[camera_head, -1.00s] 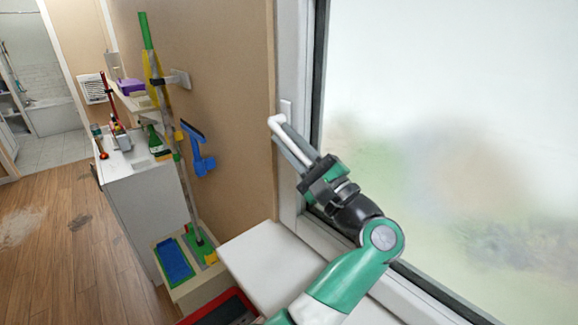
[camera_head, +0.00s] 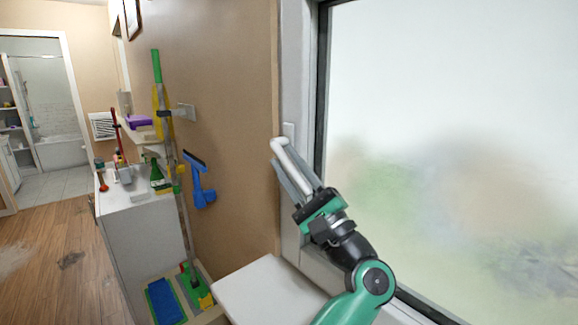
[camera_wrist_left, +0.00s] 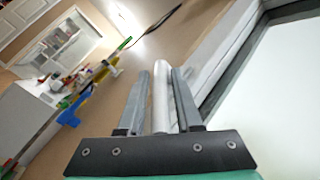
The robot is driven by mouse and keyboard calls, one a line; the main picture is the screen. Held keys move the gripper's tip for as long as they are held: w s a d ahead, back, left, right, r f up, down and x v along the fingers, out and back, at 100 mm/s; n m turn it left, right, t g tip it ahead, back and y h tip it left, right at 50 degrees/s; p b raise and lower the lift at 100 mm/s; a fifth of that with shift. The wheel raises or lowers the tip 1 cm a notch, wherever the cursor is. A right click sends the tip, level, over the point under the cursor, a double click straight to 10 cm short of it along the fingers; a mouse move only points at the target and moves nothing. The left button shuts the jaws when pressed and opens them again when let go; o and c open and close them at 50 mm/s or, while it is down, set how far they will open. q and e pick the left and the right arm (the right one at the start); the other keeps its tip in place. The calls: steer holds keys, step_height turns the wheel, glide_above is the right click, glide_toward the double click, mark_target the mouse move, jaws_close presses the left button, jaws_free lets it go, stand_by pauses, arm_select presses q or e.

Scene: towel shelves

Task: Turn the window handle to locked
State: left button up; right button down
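The white window handle (camera_head: 290,158) is on the window frame (camera_head: 296,80) at the left side of the pane. Its lever slants down and to the right from its pivot, neither upright nor level. My left gripper (camera_head: 290,178) has its grey fingers along both sides of the lever and looks shut on it. In the left wrist view the handle (camera_wrist_left: 160,95) runs between the two fingers (camera_wrist_left: 160,100), with very narrow gaps at most. The lower end of the lever is hidden by the gripper. My right gripper is not in view.
A white ledge (camera_head: 265,290) lies below the gripper. A blue squeegee (camera_head: 200,185) hangs on the beige wall to the left, beside a green-topped pole (camera_head: 156,70). A white cabinet (camera_head: 140,230) stands further left. The window pane (camera_head: 440,90) is close on the right.

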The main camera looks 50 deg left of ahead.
arm_select(q)
steer(key=shift+o, duration=1)
